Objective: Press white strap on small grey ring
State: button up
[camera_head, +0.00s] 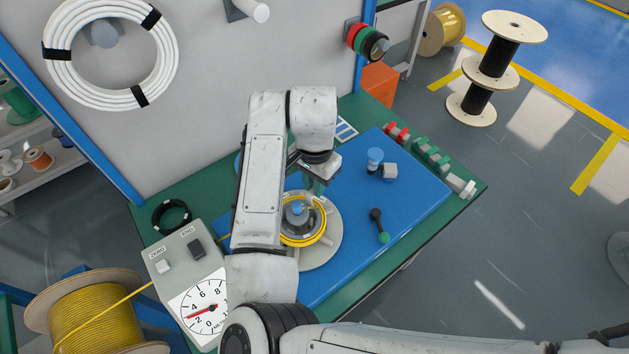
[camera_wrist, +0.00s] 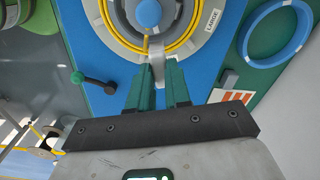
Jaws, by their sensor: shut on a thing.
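The white strap (camera_wrist: 157,68) is a small pale piece between the green fingertips of my gripper (camera_wrist: 158,75), which is shut on it. In the wrist view it is at the near edge of the round winder. The small grey ring (camera_wrist: 126,22) lies around the blue centre knob (camera_wrist: 148,13), inside the yellow cable coil (camera_wrist: 190,38). A plate outside the coil is labelled LARGE. In the head view my gripper (camera_head: 314,188) is over the far side of the yellow coil (camera_head: 322,222). My arm hides part of the winder, and I cannot tell whether the strap touches the ring.
A black-handled lever with a green end (camera_head: 379,226) stands right of the winder on the blue board (camera_head: 415,200). A meter box (camera_head: 187,270) stands at left.

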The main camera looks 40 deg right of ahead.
jog(key=shift+f, duration=0.15)
jog(key=shift+f+b, duration=0.85)
jog(key=shift+f, duration=0.45)
jog(key=shift+f, duration=0.65)
dwell(1.1)
jog(key=o, duration=0.9)
notch_tip(320, 180, up, 8)
jog(key=p, duration=0.6)
jog(key=shift+r+p, duration=0.1)
jog(key=shift+p, duration=0.3)
